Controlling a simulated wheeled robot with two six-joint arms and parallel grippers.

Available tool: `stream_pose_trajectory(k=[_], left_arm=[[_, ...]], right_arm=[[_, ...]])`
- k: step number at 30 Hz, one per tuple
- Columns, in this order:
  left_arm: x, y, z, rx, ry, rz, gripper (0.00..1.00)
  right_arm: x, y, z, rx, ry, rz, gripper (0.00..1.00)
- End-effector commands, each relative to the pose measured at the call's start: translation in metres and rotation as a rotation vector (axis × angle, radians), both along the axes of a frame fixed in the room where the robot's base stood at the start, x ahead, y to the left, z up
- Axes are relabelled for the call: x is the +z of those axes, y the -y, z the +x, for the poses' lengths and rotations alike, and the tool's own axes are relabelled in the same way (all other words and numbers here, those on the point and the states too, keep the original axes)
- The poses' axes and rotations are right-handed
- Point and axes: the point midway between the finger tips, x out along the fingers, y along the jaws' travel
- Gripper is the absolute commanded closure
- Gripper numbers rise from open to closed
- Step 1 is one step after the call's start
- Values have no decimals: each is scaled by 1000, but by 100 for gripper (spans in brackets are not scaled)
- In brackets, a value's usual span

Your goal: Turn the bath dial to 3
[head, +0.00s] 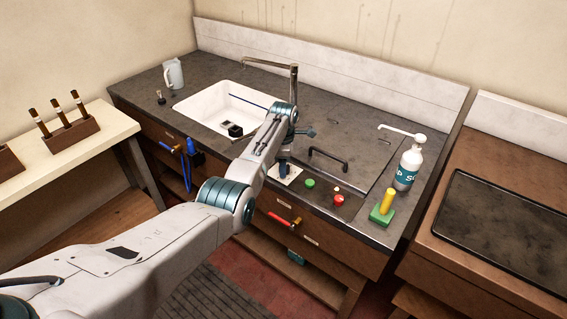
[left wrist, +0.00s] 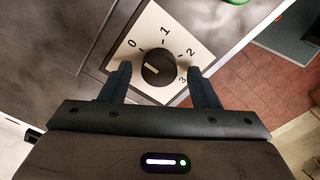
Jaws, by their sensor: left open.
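The bath dial is a round black knob (left wrist: 158,68) with a short pale mark on a cream square plate (left wrist: 141,82) printed 0, 1, 2 and 3. I cannot tell for certain which number the mark points at. In the head view the plate (head: 291,180) lies on the dark counter near its front edge, and my gripper mostly hides the knob. My left gripper (head: 284,168) is over the dial. In the left wrist view its open fingers (left wrist: 160,78) stand on either side of the knob, with gaps visible. My right gripper is out of view.
A green button (head: 310,183) and a red knob (head: 338,200) sit right of the dial. Behind is a lid with a black handle (head: 330,161). A soap bottle (head: 408,168) and a green block with a yellow handle (head: 380,216) stand farther right. A white sink (head: 200,108) is left.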

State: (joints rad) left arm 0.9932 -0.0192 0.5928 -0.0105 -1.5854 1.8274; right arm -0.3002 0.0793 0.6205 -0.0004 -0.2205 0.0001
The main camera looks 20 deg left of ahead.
Motion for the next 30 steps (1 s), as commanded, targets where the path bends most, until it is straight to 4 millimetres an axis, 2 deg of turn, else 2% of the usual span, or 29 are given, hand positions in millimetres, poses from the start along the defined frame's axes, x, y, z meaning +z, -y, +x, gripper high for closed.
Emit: stream_pose_trajectory(k=[2,3,9,20,30], left_arm=[[0,0,0,0,0,0,44],[0,0,0,0,0,0,48],[0,0,0,0,0,0,88],[2,0,0,-46,0,0,88],[3,0,1,-279,0,0,88]], right_arm=[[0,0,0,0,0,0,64],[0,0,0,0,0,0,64],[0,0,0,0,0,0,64],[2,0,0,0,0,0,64],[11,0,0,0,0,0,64]])
